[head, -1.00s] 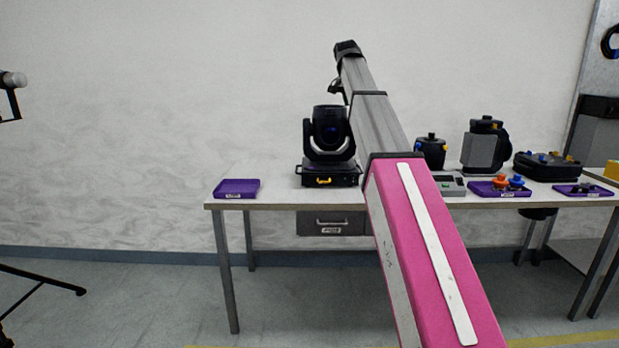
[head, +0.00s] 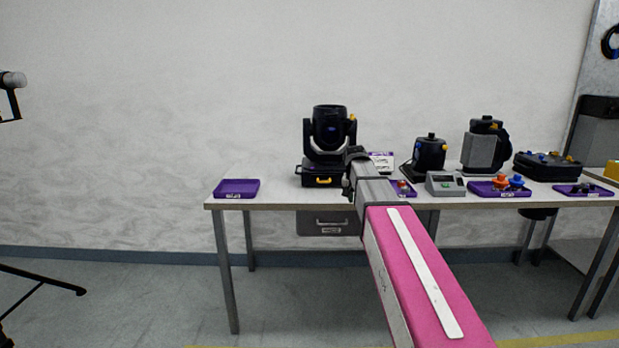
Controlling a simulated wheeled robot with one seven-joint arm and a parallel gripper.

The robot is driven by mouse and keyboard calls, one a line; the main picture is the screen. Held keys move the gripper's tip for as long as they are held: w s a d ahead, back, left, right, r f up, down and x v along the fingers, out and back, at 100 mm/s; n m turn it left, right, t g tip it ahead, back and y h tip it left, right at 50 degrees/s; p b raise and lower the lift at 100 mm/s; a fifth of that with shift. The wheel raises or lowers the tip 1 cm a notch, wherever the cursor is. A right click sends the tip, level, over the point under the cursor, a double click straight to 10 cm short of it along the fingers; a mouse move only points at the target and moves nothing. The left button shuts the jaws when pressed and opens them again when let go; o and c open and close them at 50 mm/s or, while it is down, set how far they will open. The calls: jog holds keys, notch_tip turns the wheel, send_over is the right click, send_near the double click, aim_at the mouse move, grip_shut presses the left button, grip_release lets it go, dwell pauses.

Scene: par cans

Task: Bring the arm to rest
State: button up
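My arm, pink near me and grey further out, reaches forward from the bottom right of the head view. Its dark end is in front of the table, below and right of a black moving-head light (head: 329,130). My gripper (head: 347,188) is a small dark shape hanging at the left side of the arm's end. The arm hides most of it, and its fingers are too small to read. I see nothing held in it.
The table (head: 280,202) carries an empty-looking purple tray (head: 237,188) at left. At right are a grey meter box (head: 445,184), a purple tray (head: 488,190) with orange and blue parts, black fixtures (head: 428,154) and a black case (head: 547,166). A tripod leg (head: 40,280) stands at far left.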

jog(key=s+d+f+n+g+y, duration=0.1)
jog(key=s+f+n+g, duration=0.1)
jog(key=s+f, duration=2.3)
notch_tip(320, 180, down, 2)
jog(key=shift+d+f+n, duration=0.15)
jog(key=shift+f+n, duration=0.1)
jog(key=shift+n, duration=0.45)
jog(key=shift+s, duration=0.1)
